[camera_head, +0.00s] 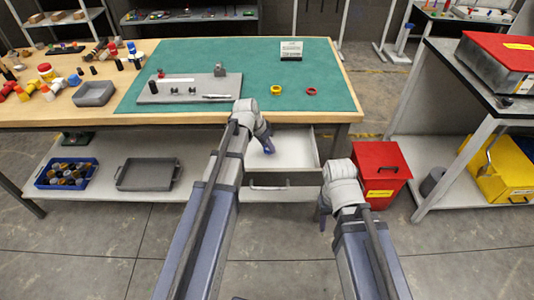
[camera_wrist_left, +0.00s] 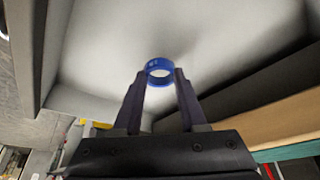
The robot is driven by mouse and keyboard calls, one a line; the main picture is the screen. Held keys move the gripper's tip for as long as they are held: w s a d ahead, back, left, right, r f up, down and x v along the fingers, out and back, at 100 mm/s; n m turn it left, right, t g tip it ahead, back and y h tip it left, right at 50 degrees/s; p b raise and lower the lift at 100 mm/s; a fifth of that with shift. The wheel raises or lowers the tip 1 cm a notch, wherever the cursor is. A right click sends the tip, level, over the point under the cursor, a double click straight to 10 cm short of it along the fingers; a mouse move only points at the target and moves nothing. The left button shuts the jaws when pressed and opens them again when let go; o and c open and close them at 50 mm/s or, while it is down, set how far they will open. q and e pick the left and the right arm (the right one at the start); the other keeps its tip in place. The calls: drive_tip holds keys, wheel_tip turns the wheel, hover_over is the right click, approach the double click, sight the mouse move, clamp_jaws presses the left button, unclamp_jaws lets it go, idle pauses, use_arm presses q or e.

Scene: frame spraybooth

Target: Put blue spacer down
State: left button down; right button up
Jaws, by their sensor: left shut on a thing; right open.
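The blue spacer (camera_wrist_left: 160,83) is a short ring, held between the two fingertips of my left gripper (camera_wrist_left: 160,76) in the left wrist view. Behind it is the pale inside of the open drawer (camera_head: 296,142). In the head view my left gripper (camera_head: 268,146) points down into that drawer under the bench top; I cannot make out the spacer there. I cannot tell whether the spacer touches the drawer floor. My right gripper (camera_head: 324,208) hangs empty in front of the bench, near the red bin.
A yellow ring (camera_head: 276,90) and a red ring (camera_head: 311,91) lie on the green mat (camera_head: 330,60). A grey fixture plate (camera_head: 190,98) is left of them. A red bin (camera_head: 380,168) stands right of the drawer. The drawer walls surround my left gripper.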

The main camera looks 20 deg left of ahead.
use_arm(q)
drive_tip(key=shift+f+b, duration=0.8)
drive_tip(key=shift+f, duration=0.5)
use_arm(e)
drive_tip(key=shift+f, duration=1.3)
use_arm(q)
drive_tip(key=shift+f, duration=0.15)
drive_tip(key=shift+c, duration=2.3)
unclamp_jaws()
use_arm(e)
drive_tip(key=shift+f, duration=0.15)
use_arm(q)
drive_tip(key=shift+r, duration=0.35)
drive_tip(key=p+v, duration=1.1)
drive_tip(key=v, duration=0.1)
drive_tip(key=s+d+f+n+g+y, duration=0.2)
drive_tip(key=s+d+g+y, duration=0.1)
drive_tip(key=s+d, duration=1.3)
drive_tip(key=s+g, duration=0.1)
drive_tip(key=s, duration=0.3)
drive_tip(key=shift+y, duration=0.3)
use_arm(e)
wheel_tip(320, 180, up, 11)
drive_tip(key=shift+r, duration=0.2)
